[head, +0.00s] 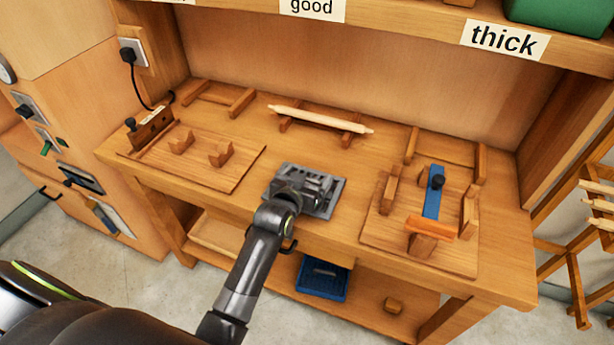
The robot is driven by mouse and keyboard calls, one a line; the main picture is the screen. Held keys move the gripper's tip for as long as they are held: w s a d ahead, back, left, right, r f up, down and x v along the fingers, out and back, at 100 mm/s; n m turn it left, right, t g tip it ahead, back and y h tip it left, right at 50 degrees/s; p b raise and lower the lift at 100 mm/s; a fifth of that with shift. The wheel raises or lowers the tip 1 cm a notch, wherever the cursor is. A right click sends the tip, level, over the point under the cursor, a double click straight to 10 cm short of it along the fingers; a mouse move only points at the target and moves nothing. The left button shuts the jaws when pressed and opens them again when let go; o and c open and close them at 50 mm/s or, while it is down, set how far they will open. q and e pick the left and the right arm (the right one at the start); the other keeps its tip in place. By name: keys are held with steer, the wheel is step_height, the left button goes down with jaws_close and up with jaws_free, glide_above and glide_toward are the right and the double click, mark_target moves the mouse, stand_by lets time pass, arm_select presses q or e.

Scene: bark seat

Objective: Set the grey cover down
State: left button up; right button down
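The grey cover (334,198) is a flat, dark grey rectangular piece at the front middle of the wooden workbench. My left gripper (312,186) is right over it and hides much of its middle. From this angle I cannot tell whether the cover rests on the bench top or is held just above it. The gripper's fingers blend with the grey piece, so their opening is not clear. My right gripper is not in view.
Left of the cover is a wooden board (217,177) with small blocks. Right is another board (378,226) with a blue bar (434,195) and an orange piece (429,228). A pale rod (320,119) lies behind on supports. A blue crate (322,278) sits below.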

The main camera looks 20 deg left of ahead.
arm_select(q)
steer(key=shift+o, duration=1.1)
steer(key=shift+r, duration=0.1)
steer(key=shift+s+r, duration=0.1)
steer(key=v, duration=1.1)
steer(key=shift+s+r, duration=0.15)
steer(key=shift+s, duration=0.25)
